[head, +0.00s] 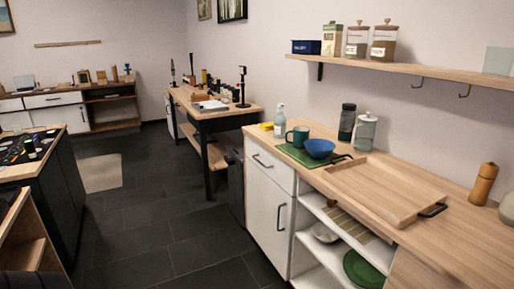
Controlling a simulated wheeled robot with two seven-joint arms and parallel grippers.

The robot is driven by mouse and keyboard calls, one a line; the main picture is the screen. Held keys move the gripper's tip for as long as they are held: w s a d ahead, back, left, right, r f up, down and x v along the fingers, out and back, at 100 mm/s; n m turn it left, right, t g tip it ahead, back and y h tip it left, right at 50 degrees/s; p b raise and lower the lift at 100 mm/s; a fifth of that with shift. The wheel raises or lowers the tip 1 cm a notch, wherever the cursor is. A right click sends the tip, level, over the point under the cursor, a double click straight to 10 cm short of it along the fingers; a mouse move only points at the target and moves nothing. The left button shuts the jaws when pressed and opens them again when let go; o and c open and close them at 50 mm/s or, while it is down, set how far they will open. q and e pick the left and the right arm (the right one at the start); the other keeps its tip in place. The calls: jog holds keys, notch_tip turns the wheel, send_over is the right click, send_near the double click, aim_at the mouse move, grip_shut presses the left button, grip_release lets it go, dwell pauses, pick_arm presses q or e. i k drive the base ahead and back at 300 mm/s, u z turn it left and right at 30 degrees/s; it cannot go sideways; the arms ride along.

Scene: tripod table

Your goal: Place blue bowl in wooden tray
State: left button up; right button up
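The blue bowl (319,148) sits upright on a green mat (290,152) on the wooden counter, beside a dark green mug. The wooden tray (385,194) lies flat on the counter to the right of the bowl. It is empty, with a low rim and a black handle (433,210) at its right end and another near the bowl. The bowl and the tray's black handle on that side look close together; I cannot tell whether they touch. Neither of my grippers shows in the head view.
A green mug (298,136), spray bottle (279,121), dark tumbler (347,122) and grey-green jar (365,132) stand around the bowl. A pepper mill (483,184) stands right of the tray. A wall shelf (400,68) with hooks runs above. Dark floor (170,220) is clear at left.

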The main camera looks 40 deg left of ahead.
aim_at(398, 199)
jog(key=u, duration=0.8)
jog(key=i, duration=0.35)
jog(key=z, duration=0.1)
